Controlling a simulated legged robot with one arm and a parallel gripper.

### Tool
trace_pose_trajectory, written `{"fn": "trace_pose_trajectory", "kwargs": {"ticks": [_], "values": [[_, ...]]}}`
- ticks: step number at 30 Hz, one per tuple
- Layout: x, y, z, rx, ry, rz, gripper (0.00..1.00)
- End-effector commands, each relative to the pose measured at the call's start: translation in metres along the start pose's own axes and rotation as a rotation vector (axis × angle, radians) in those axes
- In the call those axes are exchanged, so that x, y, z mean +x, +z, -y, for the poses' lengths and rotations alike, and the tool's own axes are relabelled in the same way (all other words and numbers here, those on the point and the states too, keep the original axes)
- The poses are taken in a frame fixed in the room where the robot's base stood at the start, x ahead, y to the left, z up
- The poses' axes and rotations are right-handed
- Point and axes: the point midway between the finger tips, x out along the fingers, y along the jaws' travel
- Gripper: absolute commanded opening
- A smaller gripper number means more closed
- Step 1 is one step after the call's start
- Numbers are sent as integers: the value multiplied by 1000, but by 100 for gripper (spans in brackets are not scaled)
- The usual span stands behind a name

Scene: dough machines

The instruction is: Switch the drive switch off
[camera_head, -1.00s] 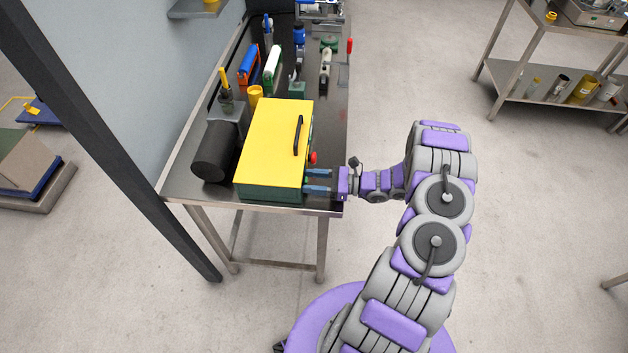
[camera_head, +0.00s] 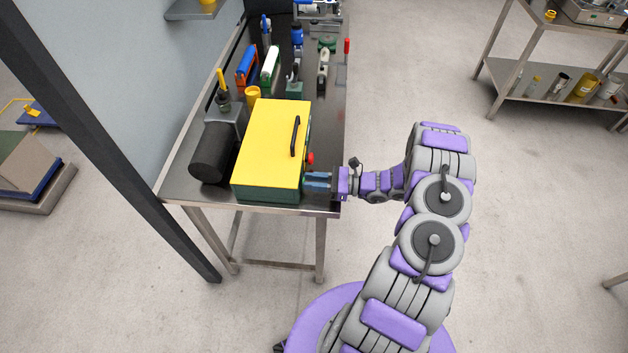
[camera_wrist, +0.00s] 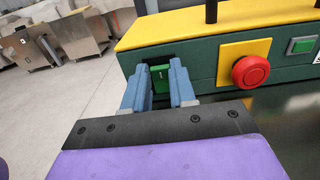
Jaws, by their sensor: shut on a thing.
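The machine is a green box with a yellow lid (camera_head: 270,148) on the steel table. In the wrist view its green side (camera_wrist: 205,58) faces me. A small green switch (camera_wrist: 159,74) on that side sits between the fingertips of my gripper (camera_wrist: 160,82), which is shut on it. In the head view my gripper (camera_head: 317,181) is at the right side of the machine, near its front corner. The fingers hide the edges of the switch, and its on or off position cannot be told.
A red mushroom button (camera_wrist: 250,71) on a yellow plate sits right of the switch, with a green button (camera_wrist: 301,45) beyond it. A black cylinder (camera_head: 212,152) lies left of the machine. Several tools stand behind it on the table (camera_head: 332,110).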

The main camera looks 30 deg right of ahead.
Motion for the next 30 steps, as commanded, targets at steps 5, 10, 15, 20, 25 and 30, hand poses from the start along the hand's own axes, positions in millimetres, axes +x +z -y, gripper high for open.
{"fn": "trace_pose_trajectory", "kwargs": {"ticks": [5,10,15,20,25,30], "values": [[2,2,3,-4,-4,50,0],[0,0,4,-6,-8,79,0],[-2,-1,3,-6,-6,87,0],[-3,-2,3,-4,-6,86,0],[-3,-2,3,-3,-6,86,33],[-4,-2,2,-2,-4,86,49]]}}
